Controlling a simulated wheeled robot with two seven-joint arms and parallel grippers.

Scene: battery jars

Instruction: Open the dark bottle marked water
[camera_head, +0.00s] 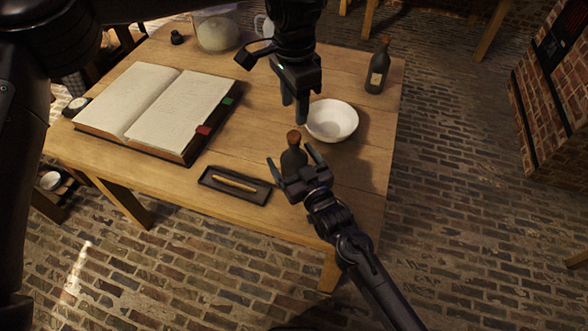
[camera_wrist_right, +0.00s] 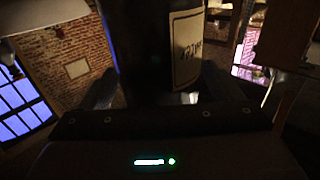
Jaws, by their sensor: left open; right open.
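A dark bottle (camera_head: 292,158) with a brown cork (camera_head: 294,136) stands upright near the table's front right. My right gripper (camera_head: 296,163) is open, with one finger on each side of this bottle. In the right wrist view the bottle (camera_wrist_right: 145,45) fills the gap between the fingers. Its cream label (camera_wrist_right: 187,48) carries upside-down lettering that looks like "water". My left gripper (camera_head: 294,107) is open and empty, pointing down, just beyond the cork in the picture. A second dark corked bottle (camera_head: 377,70) with a pale label stands at the table's back right; its lettering is too small to read.
A white bowl (camera_head: 332,120) sits right of my left gripper, close to the bottle. A dark tray (camera_head: 225,191) with a yellowish stick lies left of my right gripper. An open book (camera_head: 150,108) covers the table's left. A glass jar (camera_head: 217,33) stands at the back.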

